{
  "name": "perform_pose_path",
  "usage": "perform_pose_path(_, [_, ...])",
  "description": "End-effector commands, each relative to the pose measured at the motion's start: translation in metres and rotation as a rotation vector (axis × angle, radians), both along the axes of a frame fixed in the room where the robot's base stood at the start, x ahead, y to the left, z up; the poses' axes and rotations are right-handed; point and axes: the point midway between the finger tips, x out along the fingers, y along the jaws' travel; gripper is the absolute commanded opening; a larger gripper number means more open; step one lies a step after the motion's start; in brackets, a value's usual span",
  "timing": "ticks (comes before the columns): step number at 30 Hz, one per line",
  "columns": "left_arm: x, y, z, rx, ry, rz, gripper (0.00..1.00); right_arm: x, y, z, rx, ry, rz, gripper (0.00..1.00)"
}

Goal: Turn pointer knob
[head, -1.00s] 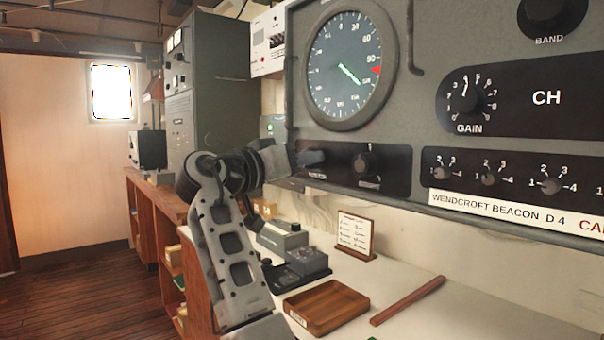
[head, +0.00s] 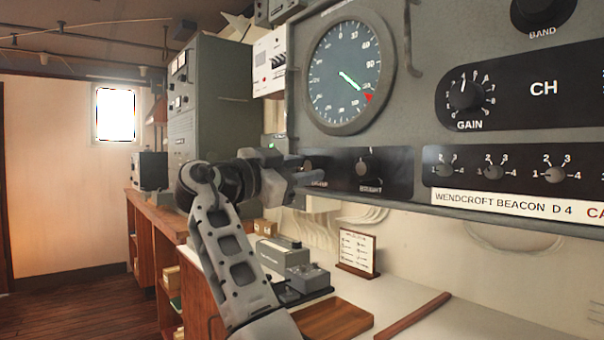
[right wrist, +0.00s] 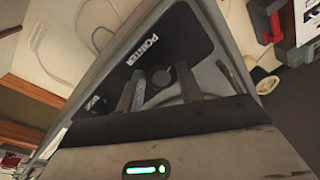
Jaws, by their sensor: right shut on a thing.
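The pointer knob (right wrist: 161,77) is a dark round knob on the black panel beside the white word POINTER in the right wrist view. My right gripper (right wrist: 159,84) has one finger on each side of it and is shut on it. In the head view my right gripper (head: 308,176) reaches the left end of the lower black panel and largely hides the knob and its label. The round dial (head: 347,75) above has a green line and a red marker (head: 369,97) at its lower right rim. My left gripper is not in view.
The bright knob (head: 368,168) sits just right of my gripper. The gain knob (head: 466,96) and several small selectors are further right. Below, the desk holds a grey box (head: 308,278), a small framed card (head: 356,252), a wooden tray (head: 335,322) and a wooden bar (head: 412,315).

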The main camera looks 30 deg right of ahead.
Motion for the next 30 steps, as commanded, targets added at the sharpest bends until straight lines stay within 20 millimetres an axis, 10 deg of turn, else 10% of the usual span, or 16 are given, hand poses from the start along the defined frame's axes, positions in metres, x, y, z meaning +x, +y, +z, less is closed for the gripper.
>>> perform_pose_path(22, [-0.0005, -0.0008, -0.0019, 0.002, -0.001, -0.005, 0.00, 0.0004, 0.0007, 0.0002, 0.008, -0.091, 0.002, 0.14])
perform_pose_path(23, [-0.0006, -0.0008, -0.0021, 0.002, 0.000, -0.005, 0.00, 0.0004, 0.0007, 0.0002, 0.008, -0.091, 0.002, 0.39])
perform_pose_path(25, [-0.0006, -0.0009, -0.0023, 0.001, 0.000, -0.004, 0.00, 0.0004, 0.0007, 0.0002, 0.008, -0.091, 0.002, 0.58])
perform_pose_path(30, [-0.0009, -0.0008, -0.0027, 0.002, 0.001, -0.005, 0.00, 0.0004, 0.0005, 0.0001, 0.007, -0.091, 0.000, 0.58])
